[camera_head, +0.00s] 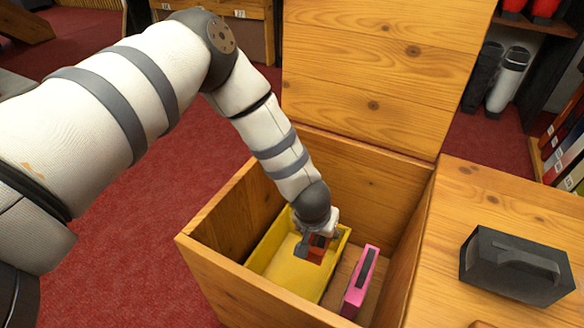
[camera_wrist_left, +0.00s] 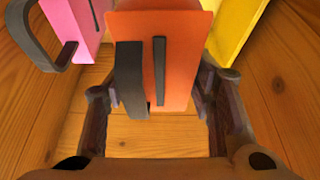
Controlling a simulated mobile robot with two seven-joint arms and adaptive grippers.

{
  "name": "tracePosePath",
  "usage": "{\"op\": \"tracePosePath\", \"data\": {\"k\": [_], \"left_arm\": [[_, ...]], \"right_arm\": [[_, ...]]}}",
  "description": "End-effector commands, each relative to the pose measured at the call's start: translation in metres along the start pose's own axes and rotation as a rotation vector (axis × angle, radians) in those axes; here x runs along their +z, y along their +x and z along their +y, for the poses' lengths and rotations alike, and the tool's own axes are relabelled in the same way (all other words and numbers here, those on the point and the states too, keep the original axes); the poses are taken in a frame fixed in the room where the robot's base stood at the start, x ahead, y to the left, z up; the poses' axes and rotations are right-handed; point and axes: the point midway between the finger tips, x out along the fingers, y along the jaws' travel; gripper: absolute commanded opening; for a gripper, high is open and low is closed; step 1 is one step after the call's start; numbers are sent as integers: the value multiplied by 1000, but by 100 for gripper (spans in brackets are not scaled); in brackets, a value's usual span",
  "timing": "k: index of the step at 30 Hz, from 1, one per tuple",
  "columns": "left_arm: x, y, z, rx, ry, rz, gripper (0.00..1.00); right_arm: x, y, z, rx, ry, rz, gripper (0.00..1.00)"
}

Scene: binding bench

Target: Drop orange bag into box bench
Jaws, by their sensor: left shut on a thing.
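The orange bag (camera_wrist_left: 180,55) fills the middle of the left wrist view, with a dark handle on its face. In the head view only a small part of the orange bag (camera_head: 317,246) shows under my left gripper (camera_head: 318,238). My left gripper, also seen in the left wrist view (camera_wrist_left: 165,110), is shut on the orange bag and is down inside the box bench (camera_head: 215,262). The wooden box bench has its lid (camera_head: 370,60) raised. I cannot tell whether the bag touches the floor of the box. My right gripper is not in view.
A black case (camera_head: 515,265) with a handle rests on the wooden top (camera_head: 480,190) at right.

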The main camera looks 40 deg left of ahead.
Motion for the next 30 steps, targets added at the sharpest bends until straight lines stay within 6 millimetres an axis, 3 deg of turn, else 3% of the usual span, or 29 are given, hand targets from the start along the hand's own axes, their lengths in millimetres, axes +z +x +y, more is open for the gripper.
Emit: {"op": "tracePosePath", "data": {"k": [1,3,6,13,18,25,30], "left_arm": [[17,42,-7,-4,9,-13,13],[27,74,-15,3,21,-11,13],[38,105,-22,12,35,-6,13],[50,136,-28,22,48,-2,13],[67,175,-28,20,47,-3,13],[82,212,-28,21,48,-1,13],[80,214,-27,22,49,4,13]], "right_arm": [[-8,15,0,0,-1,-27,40],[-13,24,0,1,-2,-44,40],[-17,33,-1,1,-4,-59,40],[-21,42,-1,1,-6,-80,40],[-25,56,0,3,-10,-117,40],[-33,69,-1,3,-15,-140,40],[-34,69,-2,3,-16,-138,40]]}}
